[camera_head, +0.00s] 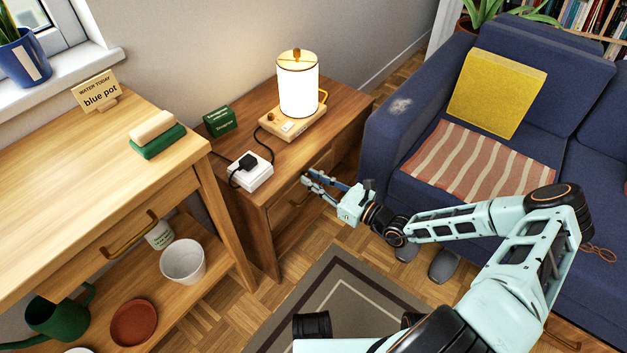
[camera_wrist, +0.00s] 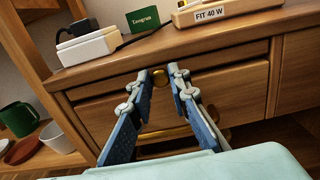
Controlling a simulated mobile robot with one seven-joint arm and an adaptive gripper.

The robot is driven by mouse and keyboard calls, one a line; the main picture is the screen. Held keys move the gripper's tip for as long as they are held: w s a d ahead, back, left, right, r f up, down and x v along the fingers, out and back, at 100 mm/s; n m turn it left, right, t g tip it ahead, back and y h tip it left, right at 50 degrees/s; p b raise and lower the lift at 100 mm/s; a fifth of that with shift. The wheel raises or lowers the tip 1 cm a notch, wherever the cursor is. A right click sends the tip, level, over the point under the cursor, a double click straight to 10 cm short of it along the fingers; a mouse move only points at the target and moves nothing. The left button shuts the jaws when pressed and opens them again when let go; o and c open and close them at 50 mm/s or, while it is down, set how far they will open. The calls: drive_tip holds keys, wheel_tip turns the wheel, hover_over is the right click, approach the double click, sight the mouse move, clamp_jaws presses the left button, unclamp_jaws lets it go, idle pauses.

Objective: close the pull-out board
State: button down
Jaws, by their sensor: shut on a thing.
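The pull-out board (camera_wrist: 228,56) shows its narrow wooden front under the side table's top, above a drawer, in the wrist view. I cannot tell how far it stands out. A small round brass knob (camera_wrist: 177,70) sits on the front. My gripper (camera_wrist: 171,75) has its two fingertips around this knob, shut on it. In the head view my gripper (camera_head: 305,178) reaches the front of the side table from the right. The fingers hide the knob and part of the board there.
The drawer (camera_wrist: 235,90) below has a brass bar handle (camera_wrist: 160,134). On the side table (camera_head: 225,150) stand a lit lamp (camera_head: 298,90), a white socket box (camera_head: 251,175) and a green box (camera_head: 220,121). The blue sofa (camera_head: 390,125) is close on the right, a wooden desk (camera_head: 60,180) on the left.

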drive_tip(key=shift+w+a+r, duration=0.1)
drive_tip(key=shift+a, duration=0.1)
drive_tip(key=c, duration=1.8)
unclamp_jaws()
drive_tip(key=v, duration=1.2)
